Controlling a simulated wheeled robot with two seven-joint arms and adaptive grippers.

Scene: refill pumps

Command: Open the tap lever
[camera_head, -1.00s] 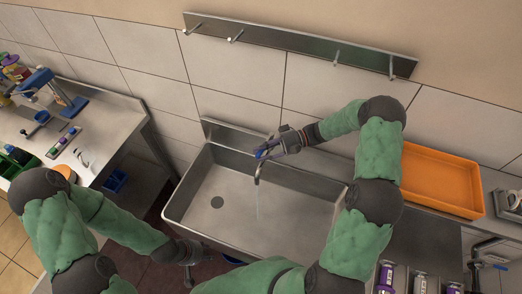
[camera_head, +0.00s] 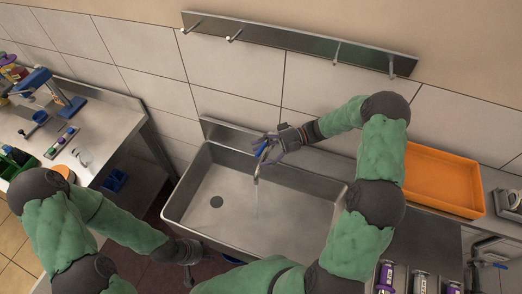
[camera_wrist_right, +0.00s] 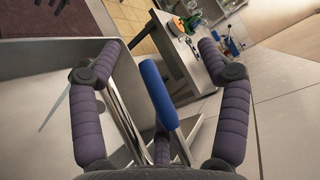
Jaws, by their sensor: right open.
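The tap lever (camera_wrist_right: 158,95) is a blue-sleeved bar standing between the spread fingers of my right gripper (camera_wrist_right: 160,50) in the right wrist view. The fingers are apart on both sides and not closed on it. In the head view, the blue lever (camera_head: 261,150) shows small beside my right gripper, at the back rim of the sink. The tap spout (camera_head: 257,174) points down over the basin, and a thin stream of water (camera_head: 257,205) falls from it. My left gripper (camera_head: 190,276) hangs low in front of the sink; its fingers are too unclear to read.
The steel sink (camera_head: 180,200) has an empty basin with a round drain. An orange tray (camera_head: 440,180) stands right of it on the counter. A hook rail (camera_head: 290,43) is on the wall above. A bench (camera_head: 100,125) with tools stands at left.

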